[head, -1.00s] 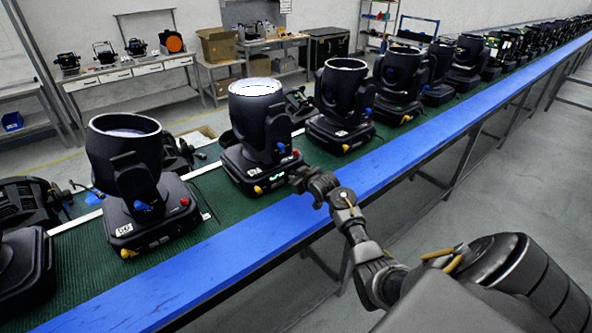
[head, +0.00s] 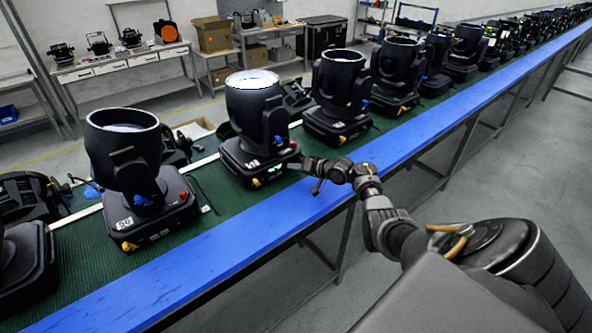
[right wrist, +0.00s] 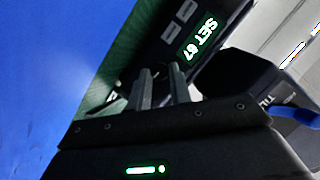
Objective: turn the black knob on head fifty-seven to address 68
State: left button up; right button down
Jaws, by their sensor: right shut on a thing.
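A black moving head with a brightly lit lens (head: 255,110) stands upright on the green belt, and its base number is too small to read surely. My right gripper (head: 299,164) is at the right front side of its base. In the right wrist view the two fingers (right wrist: 160,76) point at the base's dark panel and are shut on the black knob, which is hard to make out between them. Beside them a small display (right wrist: 202,40) reads "SET 67" in green. My left gripper is not in view.
A neighbouring moving head (head: 128,165) stands to the left and another (head: 340,95) to the right, with more along the belt. A blue rail (head: 240,245) runs along the belt's near edge. Grey floor (head: 520,150) is clear at right.

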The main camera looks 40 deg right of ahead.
jog(key=shift+d+f+m+y+b, duration=0.2)
jog(key=shift+m+y+b, duration=0.3)
jog(key=shift+m+b, duration=0.35)
jog(key=shift+m+t+y+b, duration=0.3)
jog(key=shift+m+y+b, duration=0.25)
jog(key=shift+b, duration=0.15)
jog(key=c, duration=1.3)
grip_release()
jog(key=shift+w, duration=0.1)
jog(key=shift+s+d+r, duration=0.1)
jog(key=shift+s+r, duration=0.05)
jog(key=shift+s, duration=0.2)
jog(key=v, duration=0.8)
jog(key=shift+s+d+p, duration=0.15)
jog(key=shift+s+p, duration=0.15)
jog(key=shift+s, duration=0.05)
jog(key=shift+s+d+r, duration=0.15)
jog(key=shift+s+d, duration=0.1)
jog(key=shift+s, duration=0.35)
